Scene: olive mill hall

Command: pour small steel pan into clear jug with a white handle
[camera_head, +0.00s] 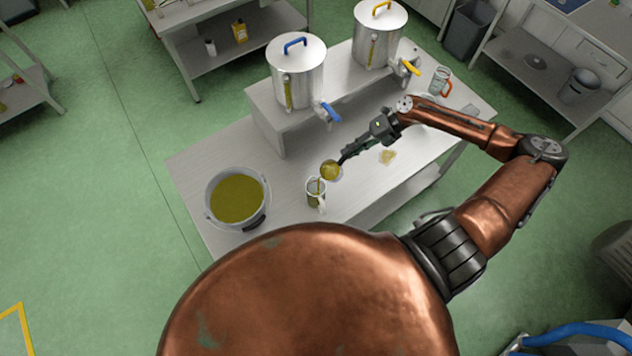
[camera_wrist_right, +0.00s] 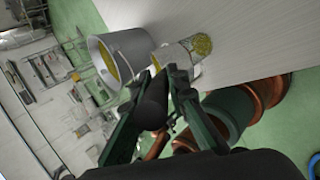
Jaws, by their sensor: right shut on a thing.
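The small steel pan (camera_head: 330,170) is tilted at the jug's upper right, with yellow-green oil in it. My right gripper (camera_head: 349,153) is shut on the pan's handle; its fingers also show in the wrist view (camera_wrist_right: 168,92). The clear jug with a white handle (camera_head: 316,195) stands upright on the steel table, just below and left of the pan. A thin yellow-green stream shows between the pan's lip and the jug's mouth. The level in the jug is hard to tell. My left gripper is not in view.
A steel bucket of oil (camera_head: 210,205) stands left of the jug. Two lidded steel tanks, one with a blue handle (camera_head: 298,75), one with a yellow handle (camera_head: 378,38), stand on a raised shelf behind. A yellowish patch (camera_head: 388,157) lies on the table.

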